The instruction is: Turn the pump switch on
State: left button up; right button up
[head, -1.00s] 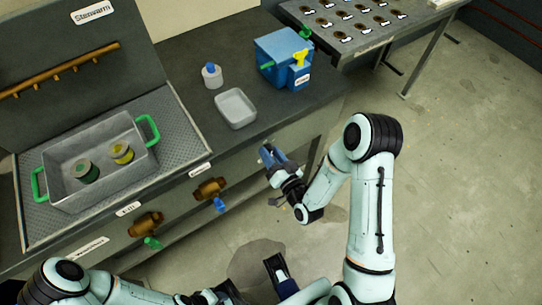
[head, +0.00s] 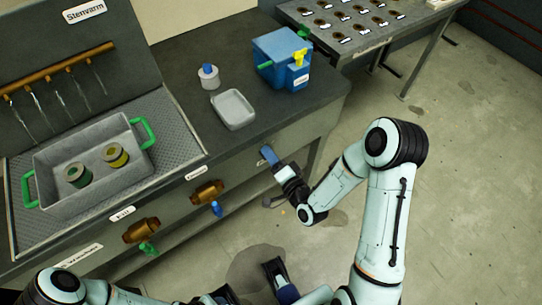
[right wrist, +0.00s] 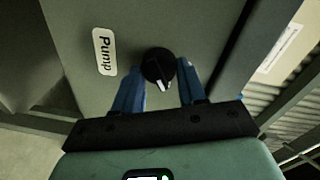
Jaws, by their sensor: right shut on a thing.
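The pump switch is a black round knob (right wrist: 158,66) with a white pointer mark. It sits on the grey front panel beside the "Pump" label (right wrist: 105,51). My right gripper (right wrist: 160,92) has its blue fingers on either side of the knob and is shut on it. In the head view the right gripper (head: 268,156) is at the bench front below the blue box, and hides the knob. Thin water streams (head: 55,98) fall from the brown pipe (head: 55,73) at the back. My left gripper (head: 222,294) is at the bottom edge, mostly cut off.
A grey basin (head: 50,162) with green handles holds two cans. A light tray (head: 233,111), a small white jar (head: 208,77) and a blue box (head: 283,61) stand on the bench. Two brown valves (head: 207,192) stick out of the front. The floor on the right is clear.

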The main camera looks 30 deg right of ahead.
dwell(0.5)
jog(key=o, duration=1)
jog(key=shift+o, duration=0.2)
jog(key=shift+s, duration=0.1)
pick_arm(q)
notch_tip(320, 180, up, 12)
jog(key=p, duration=1.2)
jog(key=shift+w+g+p, duration=0.3)
pick_arm(e)
jog(key=s, duration=1.3)
jog(key=shift+d+r, duration=0.3)
jog(key=shift+r, duration=0.1)
jog(key=shift+s, duration=0.1)
